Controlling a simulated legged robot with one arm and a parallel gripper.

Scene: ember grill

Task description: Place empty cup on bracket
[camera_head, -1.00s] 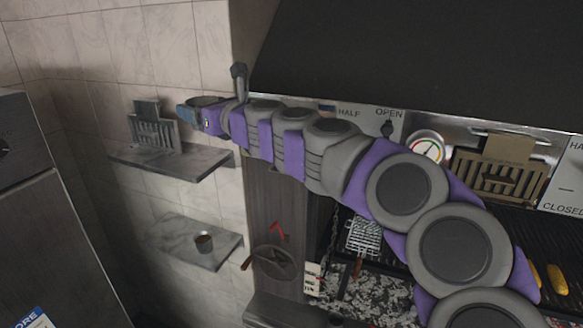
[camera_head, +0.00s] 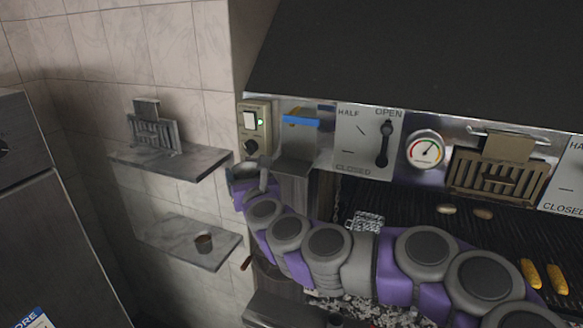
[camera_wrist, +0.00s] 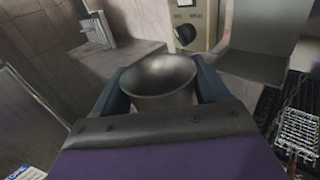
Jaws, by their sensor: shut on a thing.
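A grey metal cup (camera_wrist: 160,77) is between the blue-grey fingers of my gripper (camera_wrist: 160,88), which is shut on it. Its mouth faces up, and I see no contents inside. In the head view my gripper (camera_head: 250,176) is at the end of my arm, below the switch box and just left of a grey metal bracket (camera_head: 296,168). The bracket hangs on the panel under a blue-edged piece. In the wrist view the bracket (camera_wrist: 255,67) is to the right of and beyond the cup, apart from it.
A switch box (camera_head: 254,128) with a knob is above my gripper. An upper shelf (camera_head: 190,162) holds a slatted metal piece (camera_head: 152,132). A lever panel and gauge (camera_head: 426,150) are to the right.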

